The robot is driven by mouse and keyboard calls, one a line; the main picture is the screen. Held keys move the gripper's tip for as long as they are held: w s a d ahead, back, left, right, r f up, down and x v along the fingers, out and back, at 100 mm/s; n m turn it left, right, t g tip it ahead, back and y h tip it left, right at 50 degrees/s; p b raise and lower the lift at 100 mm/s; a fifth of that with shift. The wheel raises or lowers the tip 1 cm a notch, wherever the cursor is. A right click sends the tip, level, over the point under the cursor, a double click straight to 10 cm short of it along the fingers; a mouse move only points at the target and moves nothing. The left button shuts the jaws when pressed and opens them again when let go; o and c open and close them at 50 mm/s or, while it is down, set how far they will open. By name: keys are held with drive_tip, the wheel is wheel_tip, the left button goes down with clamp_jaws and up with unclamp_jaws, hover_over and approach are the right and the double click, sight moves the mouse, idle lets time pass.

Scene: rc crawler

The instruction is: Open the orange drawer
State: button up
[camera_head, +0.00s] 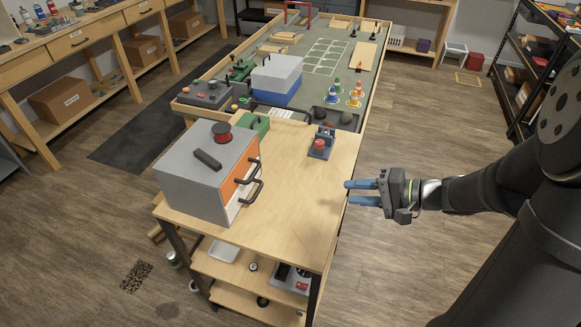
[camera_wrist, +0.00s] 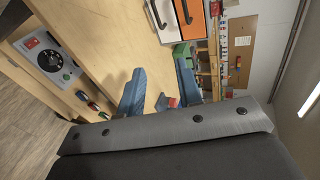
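The grey cabinet (camera_head: 195,170) stands on the near wooden bench top. Its orange drawer (camera_head: 240,179) is the upper one, with a black handle (camera_head: 248,168). Its front looks flush with the cabinet, so it appears shut. In the wrist view the orange drawer (camera_wrist: 194,22) shows at the top, partly cut off by the frame edge. A white drawer (camera_wrist: 164,16) with its own black handle is below it. My gripper (camera_head: 346,192) has blue fingers, apart and empty, at the bench's right edge, well right of the drawer. The fingers also show in the wrist view (camera_wrist: 158,88).
A red-topped blue device (camera_head: 320,145) stands on the bench between cabinet and gripper, farther back. A green box (camera_head: 256,127) is behind the cabinet. A red spool (camera_head: 222,132) and black bar (camera_head: 208,160) lie on the cabinet. The bench top before the drawers is clear.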

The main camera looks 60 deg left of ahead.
drive_tip(key=s+a+f+n+g, duration=0.1)
drive_tip(key=s+a+f+g, duration=0.1)
drive_tip(key=s+a, duration=1.5)
drive_tip(key=shift+a+f+y, duration=0.4)
drive_tip(key=shift+a+f, duration=0.1)
drive_tip(key=shift+f, duration=0.05)
drive_tip(key=shift+s, duration=0.1)
drive_tip(key=shift+c, duration=0.2)
clamp_jaws()
